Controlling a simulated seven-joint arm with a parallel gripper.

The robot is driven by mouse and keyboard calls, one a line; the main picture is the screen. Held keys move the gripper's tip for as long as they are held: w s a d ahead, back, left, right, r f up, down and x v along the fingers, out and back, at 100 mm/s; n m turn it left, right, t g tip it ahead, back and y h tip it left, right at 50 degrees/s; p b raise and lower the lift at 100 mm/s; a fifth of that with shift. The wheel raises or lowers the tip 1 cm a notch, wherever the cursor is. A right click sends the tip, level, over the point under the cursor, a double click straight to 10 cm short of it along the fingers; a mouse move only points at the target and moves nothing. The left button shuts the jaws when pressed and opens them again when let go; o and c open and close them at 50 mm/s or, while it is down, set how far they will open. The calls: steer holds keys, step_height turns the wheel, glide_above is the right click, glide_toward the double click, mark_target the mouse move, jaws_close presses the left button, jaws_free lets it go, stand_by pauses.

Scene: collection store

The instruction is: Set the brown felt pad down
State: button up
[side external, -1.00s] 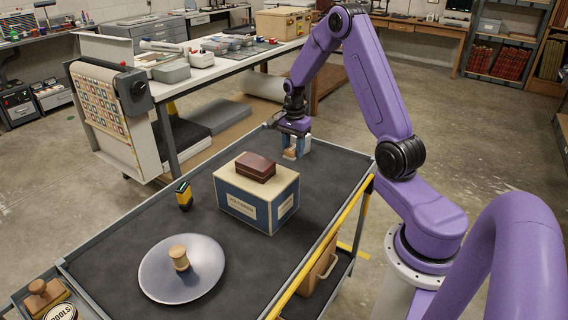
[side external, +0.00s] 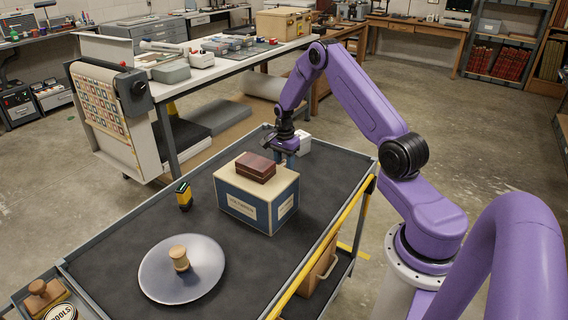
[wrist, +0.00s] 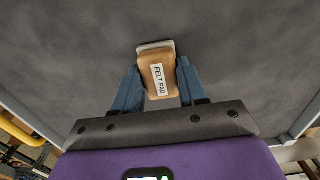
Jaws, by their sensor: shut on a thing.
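My gripper (wrist: 158,70) is shut on the brown felt pad (wrist: 149,82) in the wrist view. The pad is a small tan-brown block with a white label reading FELT PAD and a pale grey layer at its far end. Dark grey surface lies beyond it; I cannot tell whether the pad touches it. In the side view my gripper (side external: 284,155) is over the far part of the cart, just behind the blue and cream box (side external: 247,207). The pad is hidden there.
A dark red box (side external: 256,167) lies on the blue box. A small white box (side external: 303,142) stands behind my gripper. A yellow and black device (side external: 184,196) and a round grey plate (side external: 155,275) with a wooden knobbed piece (side external: 179,258) occupy the left part. The cart's right side is clear.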

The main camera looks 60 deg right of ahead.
mark_target(284, 163)
steer(key=shift+f, duration=0.15)
steer(key=o, duration=1)
steer(key=shift+o, duration=0.2)
step_height(284, 163, up, 12)
steer(key=shift+r, duration=0.2)
